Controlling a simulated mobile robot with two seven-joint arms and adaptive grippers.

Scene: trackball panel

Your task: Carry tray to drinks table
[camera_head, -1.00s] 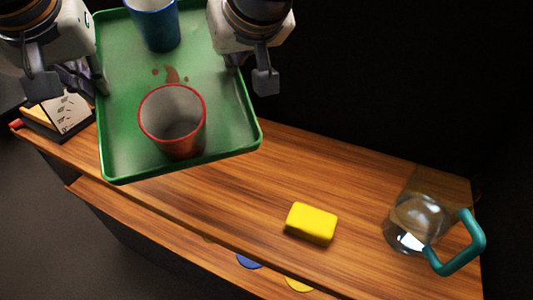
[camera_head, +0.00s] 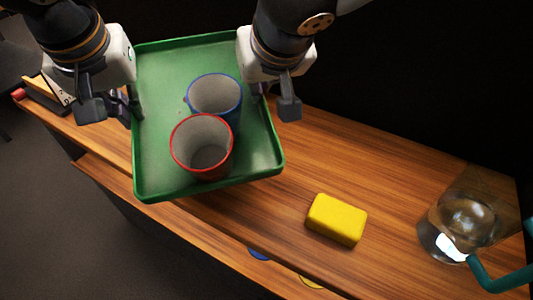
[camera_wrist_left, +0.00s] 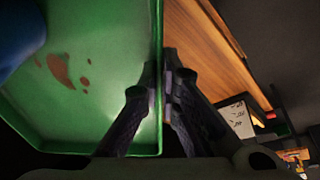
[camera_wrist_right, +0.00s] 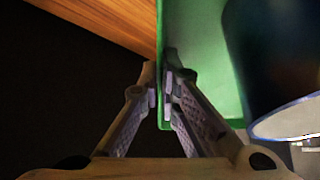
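The green tray (camera_head: 160,70) is held over the left part of a wooden table (camera_head: 390,215); I cannot tell its exact height. A blue cup (camera_head: 228,95) and a red-rimmed cup (camera_head: 190,162) stand on it, close together, apparently empty. My left gripper (camera_head: 126,106) is shut on the tray's left rim; the left wrist view shows its fingers (camera_wrist_left: 165,88) on both sides of the wall. My right gripper (camera_head: 272,97) is shut on the opposite rim, also visible in the right wrist view (camera_wrist_right: 166,90). Brown stains (camera_wrist_left: 62,70) mark the tray floor.
A yellow sponge (camera_head: 337,219) lies on the table right of the tray. A glass jug (camera_head: 462,222) with a teal handle stands farther right. A card (camera_wrist_left: 237,118) and dark box lie at the left end. A lower shelf shows blue and yellow discs. Bare wood separates tray and sponge.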

